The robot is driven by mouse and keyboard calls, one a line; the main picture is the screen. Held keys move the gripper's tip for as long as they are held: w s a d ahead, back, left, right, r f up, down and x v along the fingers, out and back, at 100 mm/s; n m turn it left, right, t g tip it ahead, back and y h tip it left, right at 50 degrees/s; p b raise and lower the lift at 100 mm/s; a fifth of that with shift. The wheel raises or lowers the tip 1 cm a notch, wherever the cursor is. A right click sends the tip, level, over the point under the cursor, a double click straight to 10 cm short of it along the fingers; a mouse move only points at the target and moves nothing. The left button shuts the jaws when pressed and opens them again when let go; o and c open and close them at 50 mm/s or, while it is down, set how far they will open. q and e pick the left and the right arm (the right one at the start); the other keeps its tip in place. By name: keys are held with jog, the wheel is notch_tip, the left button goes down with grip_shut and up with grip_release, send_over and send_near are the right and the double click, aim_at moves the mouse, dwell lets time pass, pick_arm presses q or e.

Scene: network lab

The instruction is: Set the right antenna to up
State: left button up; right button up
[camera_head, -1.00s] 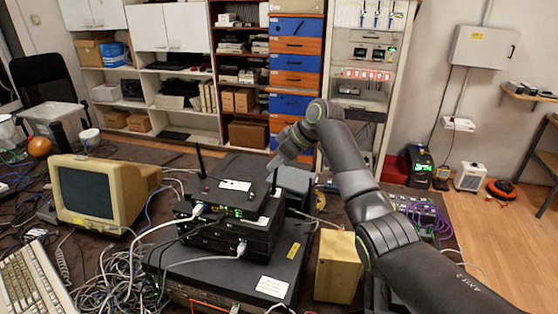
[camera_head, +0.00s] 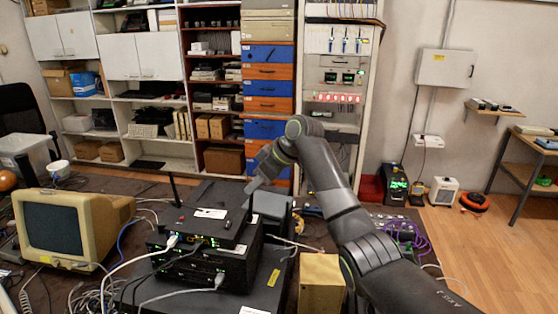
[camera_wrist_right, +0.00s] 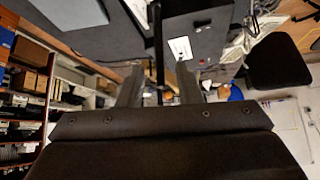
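The black router (camera_head: 207,226) with a white label lies on top of a stack of dark network boxes. Its left antenna (camera_head: 172,189) stands upright. Its right antenna (camera_head: 250,209) is a short dark rod at the router's right side and looks roughly upright. My right gripper (camera_head: 254,186) is at the top of the right antenna. In the right wrist view, the two fingers of my right gripper (camera_wrist_right: 159,88) are apart, and a dark rod, seemingly the right antenna (camera_wrist_right: 158,42), shows between them. Contact cannot be told. My left gripper is not in view.
A beige monitor (camera_head: 70,225) stands left of the stack among loose cables. A yellowish box (camera_head: 321,283) stands to the right, below my right arm. A grey box (camera_head: 268,205) sits just behind the router's right side. Shelves line the back wall.

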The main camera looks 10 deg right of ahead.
jog(key=b+v, duration=0.4)
jog(key=v, duration=1.1)
jog(key=shift+f, duration=0.15)
